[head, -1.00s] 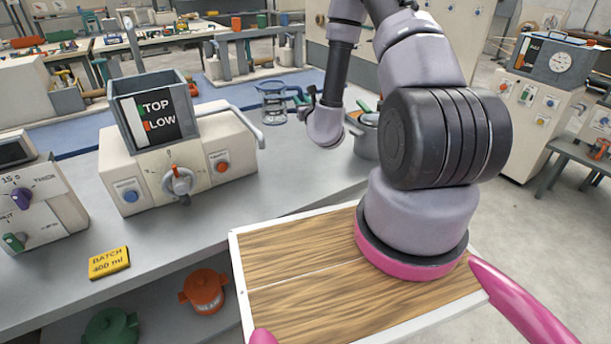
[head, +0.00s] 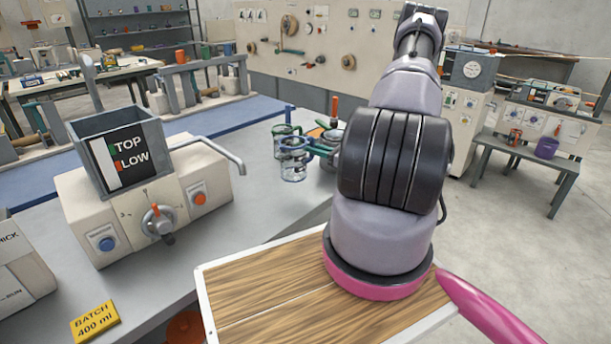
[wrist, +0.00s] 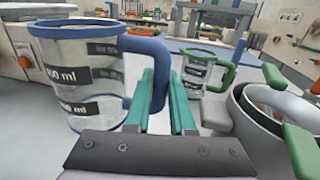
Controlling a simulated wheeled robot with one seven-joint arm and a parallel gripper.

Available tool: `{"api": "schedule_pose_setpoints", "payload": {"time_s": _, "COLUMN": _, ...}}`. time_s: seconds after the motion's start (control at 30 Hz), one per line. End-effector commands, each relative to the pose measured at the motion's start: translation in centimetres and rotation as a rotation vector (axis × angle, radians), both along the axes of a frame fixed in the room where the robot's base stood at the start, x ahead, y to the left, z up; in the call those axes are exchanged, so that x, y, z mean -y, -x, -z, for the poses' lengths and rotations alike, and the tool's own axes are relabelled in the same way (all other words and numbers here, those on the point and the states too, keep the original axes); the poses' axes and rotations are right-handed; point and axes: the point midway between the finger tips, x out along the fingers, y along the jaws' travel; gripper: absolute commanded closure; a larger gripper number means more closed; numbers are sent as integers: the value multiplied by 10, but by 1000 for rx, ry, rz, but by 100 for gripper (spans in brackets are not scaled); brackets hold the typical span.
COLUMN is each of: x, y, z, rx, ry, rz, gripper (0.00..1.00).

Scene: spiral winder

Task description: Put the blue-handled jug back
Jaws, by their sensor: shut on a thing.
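The blue-handled jug (wrist: 80,80) is a clear cup with a blue rim and volume labels, large at the left of the wrist view. In the head view it is the nearer jug (head: 293,165) at the bench's far right part. My gripper (wrist: 161,95) has teal fingers shut on its blue handle. The jug looks upright and empty.
A pot (wrist: 262,112) with green handles is close right of my gripper. A machine with a grey hopper (head: 122,150) and a side spout (head: 222,150) stands left on the bench. A yellow batch sign (head: 95,320) reads 400 ml. Bare bench (head: 250,215) lies between machine and jugs.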

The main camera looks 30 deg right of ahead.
Motion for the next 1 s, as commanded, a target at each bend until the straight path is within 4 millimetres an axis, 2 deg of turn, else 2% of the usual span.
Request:
{"api": "schedule_pose_setpoints", "payload": {"time_s": 0.03, "x": 0, "y": 0, "z": 9, "rx": -1, "ry": -2, "rz": 1, "gripper": 100}}
{"api": "schedule_pose_setpoints", "payload": {"time_s": 0.27, "x": 0, "y": -1, "z": 29, "rx": 1, "ry": -1, "rz": 2, "gripper": 100}}
{"api": "schedule_pose_setpoints", "payload": {"time_s": 0.5, "x": 0, "y": -1, "z": 63, "rx": 1, "ry": -1, "rz": 3, "gripper": 100}}
{"api": "schedule_pose_setpoints", "payload": {"time_s": 0.9, "x": 0, "y": -1, "z": 68, "rx": 1, "ry": 0, "rz": 3, "gripper": 100}}
{"api": "schedule_pose_setpoints", "payload": {"time_s": 0.93, "x": 0, "y": -1, "z": 68, "rx": 1, "ry": 0, "rz": 2, "gripper": 70}}
{"api": "schedule_pose_setpoints", "payload": {"time_s": 1.0, "x": 0, "y": -1, "z": 68, "rx": 1, "ry": 0, "rz": 2, "gripper": 48}}
